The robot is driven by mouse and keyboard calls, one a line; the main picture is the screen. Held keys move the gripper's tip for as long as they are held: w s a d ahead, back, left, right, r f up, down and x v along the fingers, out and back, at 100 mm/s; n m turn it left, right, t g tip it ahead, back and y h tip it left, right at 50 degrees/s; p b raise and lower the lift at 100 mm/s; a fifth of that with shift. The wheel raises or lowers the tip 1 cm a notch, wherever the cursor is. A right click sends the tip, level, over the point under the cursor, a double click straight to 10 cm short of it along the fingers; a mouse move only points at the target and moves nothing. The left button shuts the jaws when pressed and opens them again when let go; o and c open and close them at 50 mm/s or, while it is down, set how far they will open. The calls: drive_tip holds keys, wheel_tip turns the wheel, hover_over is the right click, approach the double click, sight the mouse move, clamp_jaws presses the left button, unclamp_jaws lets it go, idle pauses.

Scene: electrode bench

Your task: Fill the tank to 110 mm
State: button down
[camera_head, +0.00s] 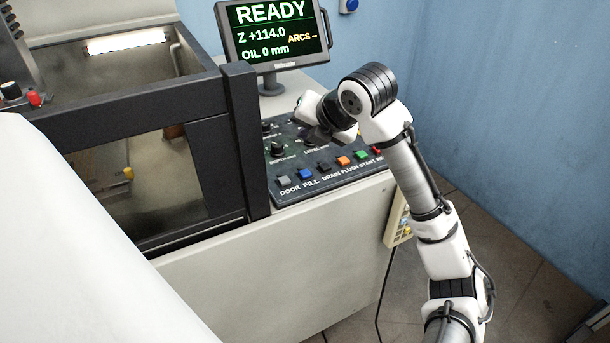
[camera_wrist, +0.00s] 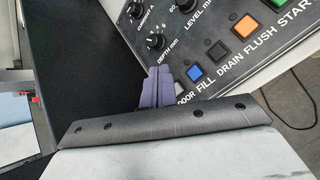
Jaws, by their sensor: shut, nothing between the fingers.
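The tank (camera_head: 178,215) is on the left behind a dark frame with a window. The monitor (camera_head: 270,48) reads READY, Z +114.0, OIL 0 mm. The control panel (camera_head: 279,161) has a row of buttons. The blue FILL button (camera_head: 306,174) shows in both views, just right of my fingertips in the wrist view (camera_wrist: 195,73). The LEVEL mm knob (camera_wrist: 187,5) is cut by the top edge there; my arm hides most of it in the head view. My gripper (camera_wrist: 158,76) is shut and empty, over the panel by the DOOR button, which it mostly covers.
Black DRAIN (camera_wrist: 220,51), orange FLUSH (camera_wrist: 245,27) and green START (camera_wrist: 275,3) buttons run on from FILL. The DEPTH mm knob (camera_wrist: 156,41) is just above my fingers in the wrist view. A beige pendant (camera_head: 397,228) hangs at the cabinet's right side.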

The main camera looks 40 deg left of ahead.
wheel_tip(320, 180, down, 7)
drive_tip(key=b, duration=0.5)
drive_tip(key=shift+f, duration=0.1)
idle(1.7)
drive_tip(key=shift+f, duration=0.4)
drive_tip(key=shift+f+b, duration=0.45)
drive_tip(key=shift+b, duration=0.1)
idle(0.4)
drive_tip(key=shift+r, duration=0.15)
drive_tip(key=shift+r+p, duration=0.7)
drive_tip(key=shift+r, duration=0.05)
wheel_tip(320, 180, up, 5)
drive_tip(key=p, duration=0.3)
drive_tip(key=shift+p, duration=0.4)
